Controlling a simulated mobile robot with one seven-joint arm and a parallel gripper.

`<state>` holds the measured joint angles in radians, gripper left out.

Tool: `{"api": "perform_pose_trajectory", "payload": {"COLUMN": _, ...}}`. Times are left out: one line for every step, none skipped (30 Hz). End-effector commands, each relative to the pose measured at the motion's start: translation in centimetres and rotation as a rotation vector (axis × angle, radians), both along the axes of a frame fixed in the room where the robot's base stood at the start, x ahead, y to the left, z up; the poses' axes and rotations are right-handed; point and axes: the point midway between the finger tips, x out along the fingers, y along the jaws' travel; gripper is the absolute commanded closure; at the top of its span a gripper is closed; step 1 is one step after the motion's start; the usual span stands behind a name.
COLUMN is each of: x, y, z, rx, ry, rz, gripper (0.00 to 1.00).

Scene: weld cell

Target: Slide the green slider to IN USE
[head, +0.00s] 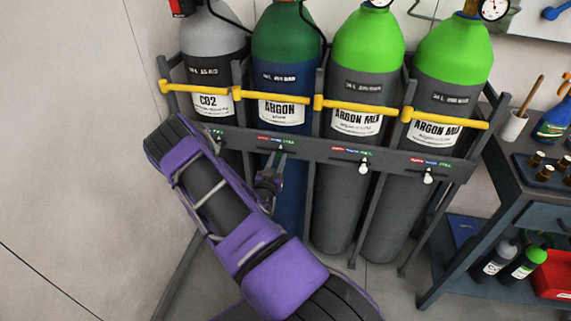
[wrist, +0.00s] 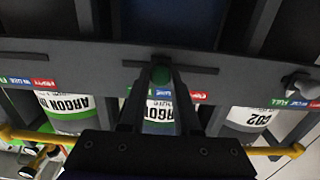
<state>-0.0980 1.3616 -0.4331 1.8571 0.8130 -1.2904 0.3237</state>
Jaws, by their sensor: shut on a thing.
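The green slider (wrist: 161,75) sits in a slot on the grey rack bar, on the argon bay. In the wrist view it is between my gripper's fingers (wrist: 160,72), which are shut on it. The slider stands near the slot's middle, close to the blue label (wrist: 163,92). In the head view my gripper (head: 274,165) is at the bar below the argon cylinder (head: 285,60), and the slider is too small to make out.
A CO2 cylinder (head: 212,60) stands left, and two green-topped argon mix cylinders (head: 367,45) stand right. Pale knobs (head: 363,168) hang on the neighbouring bays. Yellow bars (head: 360,106) cross the cylinders. A cart (head: 500,150) stands at right, a bare wall at left.

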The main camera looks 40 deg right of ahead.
Motion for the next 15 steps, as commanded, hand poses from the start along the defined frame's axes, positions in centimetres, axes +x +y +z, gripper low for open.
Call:
{"api": "perform_pose_trajectory", "payload": {"x": 0.95, "y": 0.84, "z": -0.23, "rx": 0.002, "ry": -0.006, "rz": 0.011, "gripper": 1.00}}
{"api": "perform_pose_trajectory", "payload": {"x": 1.13, "y": 1.02, "z": -0.19, "rx": 0.002, "ry": -0.004, "rz": 0.011, "gripper": 1.00}}
{"api": "perform_pose_trajectory", "payload": {"x": 1.28, "y": 1.16, "z": -0.12, "rx": 0.002, "ry": -0.004, "rz": 0.010, "gripper": 1.00}}
{"api": "perform_pose_trajectory", "payload": {"x": 1.33, "y": 1.22, "z": -0.06, "rx": 0.003, "ry": -0.003, "rz": 0.009, "gripper": 1.00}}
{"api": "perform_pose_trajectory", "payload": {"x": 1.34, "y": 1.22, "z": -0.02, "rx": 0.003, "ry": -0.003, "rz": 0.008, "gripper": 1.00}}
{"api": "perform_pose_trajectory", "payload": {"x": 1.32, "y": 1.22, "z": 0.01, "rx": 0.003, "ry": -0.002, "rz": 0.008, "gripper": 1.00}}
{"api": "perform_pose_trajectory", "payload": {"x": 1.29, "y": 1.20, "z": 0.02, "rx": 0.003, "ry": -0.002, "rz": 0.008, "gripper": 1.00}}
{"api": "perform_pose_trajectory", "payload": {"x": 1.28, "y": 1.19, "z": 0.01, "rx": 0.003, "ry": -0.002, "rz": 0.008, "gripper": 1.00}}
{"api": "perform_pose_trajectory", "payload": {"x": 1.26, "y": 1.19, "z": 0.00, "rx": 0.003, "ry": -0.002, "rz": 0.007, "gripper": 1.00}}
{"api": "perform_pose_trajectory", "payload": {"x": 1.26, "y": 1.18, "z": 0.00, "rx": 0.003, "ry": -0.001, "rz": 0.007, "gripper": 1.00}}
{"api": "perform_pose_trajectory", "payload": {"x": 1.25, "y": 1.17, "z": -0.01, "rx": 0.003, "ry": -0.001, "rz": 0.007, "gripper": 1.00}}
{"api": "perform_pose_trajectory", "payload": {"x": 1.24, "y": 1.17, "z": -0.01, "rx": 0.003, "ry": 0.000, "rz": 0.007, "gripper": 0.66}}
{"api": "perform_pose_trajectory", "payload": {"x": 1.23, "y": 1.16, "z": -0.01, "rx": 0.003, "ry": 0.000, "rz": 0.007, "gripper": 0.60}}
{"api": "perform_pose_trajectory", "payload": {"x": 1.22, "y": 1.15, "z": -0.01, "rx": 0.003, "ry": 0.000, "rz": 0.007, "gripper": 0.55}}
{"api": "perform_pose_trajectory", "payload": {"x": 1.21, "y": 1.14, "z": -0.01, "rx": 0.003, "ry": 0.000, "rz": 0.007, "gripper": 0.48}}
